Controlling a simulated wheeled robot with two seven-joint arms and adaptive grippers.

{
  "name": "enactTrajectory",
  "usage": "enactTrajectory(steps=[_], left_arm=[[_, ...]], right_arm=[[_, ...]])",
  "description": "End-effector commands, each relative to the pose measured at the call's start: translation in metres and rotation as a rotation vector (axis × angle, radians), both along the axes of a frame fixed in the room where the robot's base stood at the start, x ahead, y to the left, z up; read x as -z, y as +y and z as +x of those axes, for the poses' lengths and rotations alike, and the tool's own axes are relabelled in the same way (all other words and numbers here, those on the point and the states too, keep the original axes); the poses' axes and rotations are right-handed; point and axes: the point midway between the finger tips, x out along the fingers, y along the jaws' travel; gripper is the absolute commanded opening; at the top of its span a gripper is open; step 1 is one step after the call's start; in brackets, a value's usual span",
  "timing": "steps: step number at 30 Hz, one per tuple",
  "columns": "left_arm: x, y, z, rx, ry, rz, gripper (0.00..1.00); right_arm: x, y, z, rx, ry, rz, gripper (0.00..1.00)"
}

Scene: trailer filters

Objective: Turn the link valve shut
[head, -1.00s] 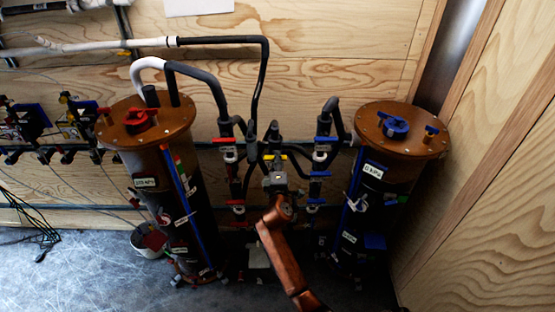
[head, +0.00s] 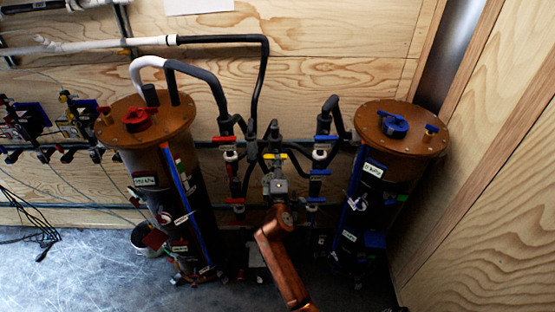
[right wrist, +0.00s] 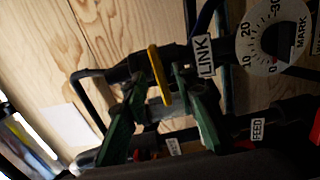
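The link valve's yellow handle (head: 275,156) shows in the head view between the two filter columns. In the right wrist view the yellow handle (right wrist: 159,75) stands edge-on, long and slim, left of a white LINK label (right wrist: 205,55). My right gripper (head: 275,177) is just in front of the valve and hides part of its pipework. In the right wrist view the green fingers of my right gripper (right wrist: 160,88) are apart, one on each side of the handle. The right finger is close to it; I cannot tell whether they touch. My left gripper is out of view.
A brown-lidded column with a red knob (head: 137,118) stands left, another with a blue knob (head: 393,124) right. Red handles (head: 225,140) and blue handles (head: 326,138) flank the link valve closely.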

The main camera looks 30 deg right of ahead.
Motion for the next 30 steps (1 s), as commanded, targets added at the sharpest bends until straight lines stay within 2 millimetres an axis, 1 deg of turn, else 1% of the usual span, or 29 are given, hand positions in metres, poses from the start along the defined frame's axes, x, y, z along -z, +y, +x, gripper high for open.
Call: enactTrajectory(steps=[1,6,9,12,18,30], left_arm=[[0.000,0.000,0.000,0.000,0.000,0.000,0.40],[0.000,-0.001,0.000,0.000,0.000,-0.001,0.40],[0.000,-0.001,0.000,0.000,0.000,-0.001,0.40],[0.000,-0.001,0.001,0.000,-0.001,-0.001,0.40],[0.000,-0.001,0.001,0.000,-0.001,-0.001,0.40],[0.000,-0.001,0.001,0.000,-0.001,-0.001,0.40]], right_arm=[[0.001,0.005,-0.011,0.002,0.001,0.003,0.26],[0.001,0.024,-0.040,0.000,0.002,0.003,0.26],[0.001,0.032,-0.053,0.001,0.001,0.002,0.26],[0.001,0.037,-0.062,0.001,0.001,0.003,0.26],[0.000,0.041,-0.067,0.001,0.001,0.001,0.26],[0.000,0.041,-0.067,0.001,0.001,0.001,0.26]])
